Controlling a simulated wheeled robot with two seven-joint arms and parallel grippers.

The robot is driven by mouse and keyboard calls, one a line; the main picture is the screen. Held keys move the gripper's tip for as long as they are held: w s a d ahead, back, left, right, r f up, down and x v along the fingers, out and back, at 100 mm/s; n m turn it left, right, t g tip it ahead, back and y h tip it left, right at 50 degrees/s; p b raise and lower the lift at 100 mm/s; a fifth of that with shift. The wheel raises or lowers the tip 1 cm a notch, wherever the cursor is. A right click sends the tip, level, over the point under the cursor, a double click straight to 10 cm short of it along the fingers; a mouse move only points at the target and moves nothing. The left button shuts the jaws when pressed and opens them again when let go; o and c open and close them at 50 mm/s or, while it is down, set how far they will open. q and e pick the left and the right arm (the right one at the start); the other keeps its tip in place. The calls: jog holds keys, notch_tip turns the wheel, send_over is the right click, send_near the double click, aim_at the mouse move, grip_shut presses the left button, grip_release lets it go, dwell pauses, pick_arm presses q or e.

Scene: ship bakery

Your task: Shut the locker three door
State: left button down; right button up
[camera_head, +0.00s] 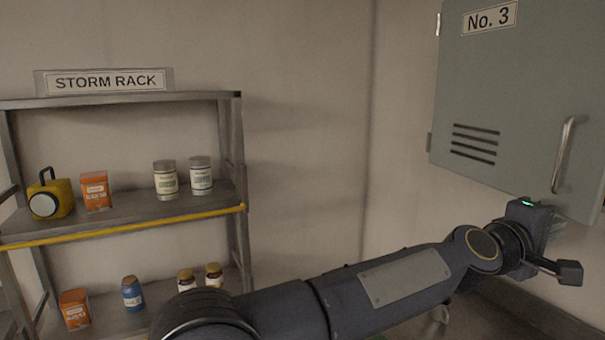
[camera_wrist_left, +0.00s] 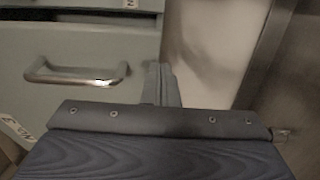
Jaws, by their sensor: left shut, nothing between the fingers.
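The locker three door (camera_head: 505,110) is a grey-green panel marked "No. 3" at the upper right of the head view. It has vent slots, hinges on its left edge and a metal handle (camera_head: 564,155) near its right edge. My left gripper (camera_head: 556,228) is at the door's lower right edge, below the handle; its fingers are mostly hidden there. In the left wrist view the shut, empty fingers (camera_wrist_left: 162,84) are beside the door (camera_wrist_left: 80,98), right of the handle (camera_wrist_left: 76,74). I cannot tell whether they touch it. My right gripper is not in view.
A storm rack (camera_head: 125,210) stands at the left, holding a yellow lamp (camera_head: 50,194), orange boxes, tins and jars. Bare wall (camera_head: 305,130) lies between rack and locker. My left arm crosses the lower part of the head view.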

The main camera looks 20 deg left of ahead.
aim_at(587, 226)
pick_arm(q)
jog(key=shift+n+t+y, duration=0.5)
jog(key=shift+t, duration=0.1)
jog(key=w+d, duration=0.1)
jog(key=d, duration=0.1)
jog(key=w+d+p, duration=0.1)
jog(key=d, duration=0.2)
jog(key=w+d+p, duration=0.1)
jog(key=w+d, duration=0.1)
jog(key=d, duration=0.1)
jog(key=shift+d, duration=0.15)
jog(key=shift+w+d, duration=0.2)
